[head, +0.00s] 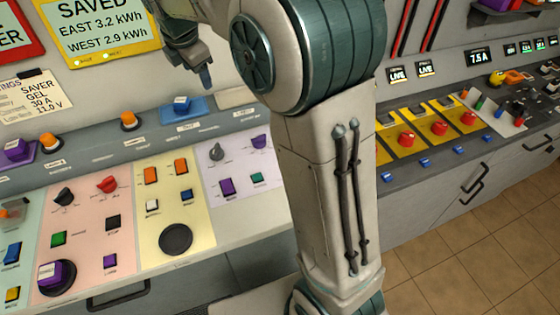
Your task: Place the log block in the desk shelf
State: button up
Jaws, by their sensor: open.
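My gripper (205,78) is at the upper middle, dark, above the back ledge of the console and partly cut off by the top edge. It looks empty. I cannot read which block is the log block. A purple block with a pale label (50,274) sits on a dark round pad at the lower left of the console. Another purple block (15,149) sits on a purple pad on the back ledge, and a blue block (181,103) sits on a blue pad below my gripper. I cannot identify the desk shelf for certain; a sloped back ledge (100,142) runs along the console.
My arm blocks the middle of the view. The console panel carries knobs, switches and a dark round disc (175,239). A pale, empty-looking pad (237,97) lies on the ledge. At right, a counter has yellow panels with red knobs (439,128) above handled cabinets (470,185). The tiled floor (480,260) is clear.

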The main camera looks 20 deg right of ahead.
jog(key=s+d+f+m, duration=0.2)
jog(key=s+d+m, duration=0.1)
jog(key=s+m, duration=0.4)
jog(key=s+d+f+m, duration=0.2)
jog(key=s+m, duration=0.6)
jog(key=s, duration=0.4)
jog(key=s+d+f+m+y, duration=0.1)
jog(key=s+d+f+m, duration=0.1)
jog(key=s+d+m, duration=0.2)
jog(key=s+m, duration=0.3)
jog(key=s, duration=0.3)
jog(key=shift+s+d, duration=0.15)
jog(key=shift+d, duration=0.2)
